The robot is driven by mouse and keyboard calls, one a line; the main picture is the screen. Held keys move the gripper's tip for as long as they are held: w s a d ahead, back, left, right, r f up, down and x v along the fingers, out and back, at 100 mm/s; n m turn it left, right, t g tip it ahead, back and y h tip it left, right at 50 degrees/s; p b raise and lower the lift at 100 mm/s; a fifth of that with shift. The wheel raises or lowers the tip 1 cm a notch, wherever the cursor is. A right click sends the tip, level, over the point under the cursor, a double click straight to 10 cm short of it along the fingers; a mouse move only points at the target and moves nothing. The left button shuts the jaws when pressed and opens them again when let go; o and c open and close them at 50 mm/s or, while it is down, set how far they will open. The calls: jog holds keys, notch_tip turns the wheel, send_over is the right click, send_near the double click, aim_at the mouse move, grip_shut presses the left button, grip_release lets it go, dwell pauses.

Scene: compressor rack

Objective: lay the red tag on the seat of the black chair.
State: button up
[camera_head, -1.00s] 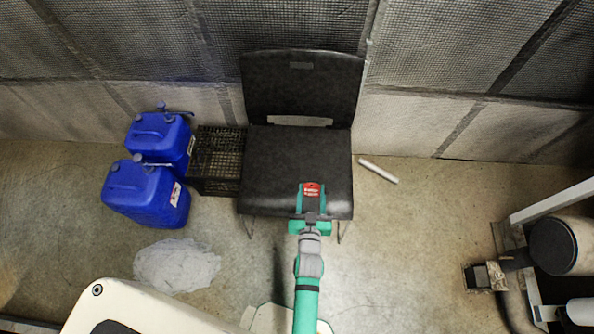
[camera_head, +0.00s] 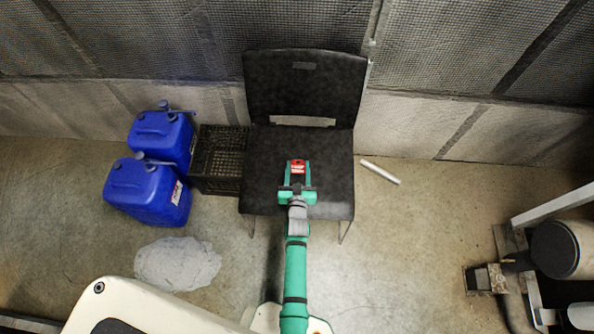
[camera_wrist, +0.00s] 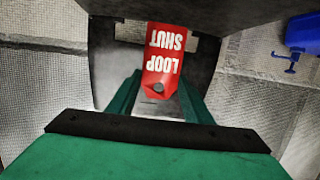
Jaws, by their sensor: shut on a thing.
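The red tag (camera_head: 298,165) is held between the fingertips of my gripper (camera_head: 298,173). In the wrist view the tag (camera_wrist: 164,58) shows white upside-down words "LOOP SHUT" and a dark hole near its gripper end. My gripper (camera_wrist: 155,97) is shut on it. The black chair (camera_head: 304,90) stands against the mesh wall, its seat (camera_head: 262,160) facing up. In the head view the gripper and tag overlap the middle of the seat. I cannot tell how high the tag is above the seat.
A black wire crate (camera_head: 220,160) stands left of the chair, with two blue jerrycans (camera_head: 148,190) beyond it. A grey crumpled cloth or puddle-like patch (camera_head: 178,264) lies on the floor. A white tube (camera_head: 380,172) lies right of the chair. Machinery (camera_head: 550,250) is at the far right.

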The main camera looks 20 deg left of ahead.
aim_at(298, 169)
jog(key=shift+w+f, duration=0.6)
jog(key=shift+f, duration=0.2)
jog(key=shift+s+a+f, duration=0.1)
jog(key=shift+a+f, duration=0.05)
jog(key=shift+f, duration=1.3)
jog(key=shift+f, duration=0.6)
jog(key=o, duration=1.2)
jog(key=shift+r, duration=0.45)
jog(key=v, duration=1.2)
jog(key=shift+r, duration=0.15)
